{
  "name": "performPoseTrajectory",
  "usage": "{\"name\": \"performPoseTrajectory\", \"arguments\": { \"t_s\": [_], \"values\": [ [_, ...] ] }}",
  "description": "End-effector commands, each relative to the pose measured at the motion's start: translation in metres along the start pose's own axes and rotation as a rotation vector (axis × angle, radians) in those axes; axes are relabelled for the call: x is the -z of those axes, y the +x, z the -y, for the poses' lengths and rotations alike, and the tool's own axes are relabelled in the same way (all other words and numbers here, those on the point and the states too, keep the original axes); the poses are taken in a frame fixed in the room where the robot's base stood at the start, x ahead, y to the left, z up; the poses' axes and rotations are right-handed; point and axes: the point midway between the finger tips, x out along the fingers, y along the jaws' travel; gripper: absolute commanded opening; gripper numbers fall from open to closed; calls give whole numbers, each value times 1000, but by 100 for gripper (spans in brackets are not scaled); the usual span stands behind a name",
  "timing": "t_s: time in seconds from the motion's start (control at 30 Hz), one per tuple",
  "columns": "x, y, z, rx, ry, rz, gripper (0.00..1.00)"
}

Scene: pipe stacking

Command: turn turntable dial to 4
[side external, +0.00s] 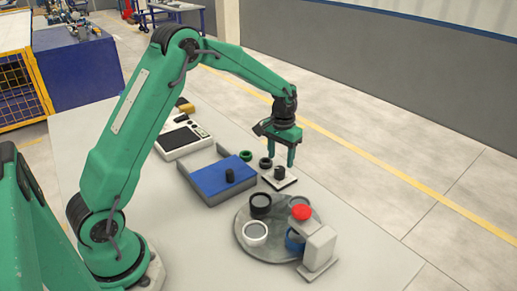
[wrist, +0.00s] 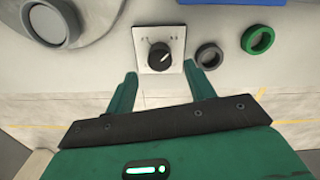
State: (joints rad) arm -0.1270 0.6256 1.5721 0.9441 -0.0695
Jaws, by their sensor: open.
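The dial is a black round knob (wrist: 159,57) on a small white plate (wrist: 145,36). Its pale pointer line slants to the upper right in the wrist view, and the plate's marks are too small to read. In the side view the dial (side external: 280,172) stands just beyond the turntable (side external: 246,240), a round grey disc. My gripper (side external: 283,160) points down above the dial, fingers apart. In the wrist view my gripper (wrist: 159,72) has a green finger on each side of the plate's lower part. Nothing is held. Finger height over the knob is hard to judge.
The turntable carries black (side external: 261,204), white (side external: 255,233), red (side external: 301,211) and blue (side external: 293,240) round parts. A pale block (side external: 319,246) stands at its edge. Green (side external: 246,155) and dark (side external: 266,163) rings lie near the dial. A blue tray (side external: 208,181) is left.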

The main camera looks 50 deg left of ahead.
Motion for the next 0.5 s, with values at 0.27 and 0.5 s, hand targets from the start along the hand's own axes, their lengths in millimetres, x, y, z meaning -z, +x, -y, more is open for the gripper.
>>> {"name": "performPoseTrajectory", "arguments": {
  "t_s": [0.27,0.5],
  "values": [
    [0,35,0,0,0,2,54],
    [0,52,0,0,0,1,54]
  ]
}}
